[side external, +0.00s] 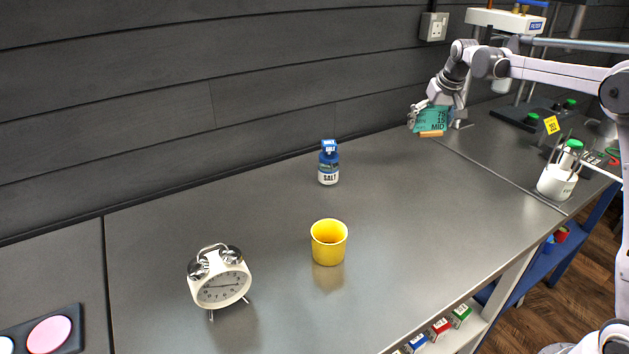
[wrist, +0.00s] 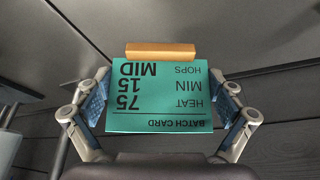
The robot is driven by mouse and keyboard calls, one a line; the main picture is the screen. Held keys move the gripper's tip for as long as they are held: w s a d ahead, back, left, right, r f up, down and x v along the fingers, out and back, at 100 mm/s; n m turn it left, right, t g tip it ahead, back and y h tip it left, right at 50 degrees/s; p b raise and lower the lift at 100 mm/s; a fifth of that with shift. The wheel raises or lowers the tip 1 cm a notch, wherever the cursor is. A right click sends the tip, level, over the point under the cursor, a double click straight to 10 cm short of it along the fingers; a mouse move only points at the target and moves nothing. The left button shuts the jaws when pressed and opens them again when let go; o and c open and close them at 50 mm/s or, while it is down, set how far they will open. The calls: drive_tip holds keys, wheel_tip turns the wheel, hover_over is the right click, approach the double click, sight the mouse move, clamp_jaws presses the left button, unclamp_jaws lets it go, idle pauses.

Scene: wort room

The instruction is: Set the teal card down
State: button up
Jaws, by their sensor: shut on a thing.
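The teal card (side external: 431,118) is at the far right end of the grey worktop, near the wall. In the wrist view the teal card (wrist: 160,95) reads upside down, with "BATCH CARD", "HEAT 75", "MIN 15" and "HOPS MID". An orange-brown strip (wrist: 160,49) runs along one edge of it, and this strip is at its lower edge in the side view. My gripper (side external: 430,113) is shut on the card. Its two blue-padded fingers press the card's left and right edges in the wrist view. I cannot tell whether the strip touches the worktop.
A blue-capped salt bottle (side external: 328,164), a yellow cup (side external: 329,243) and a white alarm clock (side external: 220,279) stand on the worktop (side external: 265,205). The worktop between the salt bottle and the card is clear.

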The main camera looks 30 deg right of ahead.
sight(434, 109)
drive_tip(key=shift+s+d+r, duration=0.25)
drive_tip(key=shift+d+r, duration=0.05)
drive_tip(key=shift+r, duration=0.35)
wheel_tip(434, 109, up, 5)
drive_tip(key=shift+f, duration=0.2)
drive_tip(key=w+a+n+y, duration=0.1)
drive_tip(key=w+a+n, duration=0.1)
drive_tip(key=a, duration=0.7)
drive_tip(key=w+a+n, duration=0.2)
drive_tip(key=w+a, duration=0.1)
drive_tip(key=a, duration=0.7)
drive_tip(key=w+a+n+y, duration=0.1)
drive_tip(key=w+a+n, duration=0.1)
drive_tip(key=a, duration=0.8)
drive_tip(key=shift+w+y, duration=0.15)
drive_tip(key=shift+y, duration=0.15)
drive_tip(key=a+n+y, duration=0.1)
drive_tip(key=a+n, duration=0.2)
drive_tip(key=a, duration=0.8)
drive_tip(key=a+f, duration=1.2)
drive_tip(key=shift+w, duration=0.35)
drive_tip(key=shift+a+f, duration=0.15)
drive_tip(key=shift+f, duration=1.95)
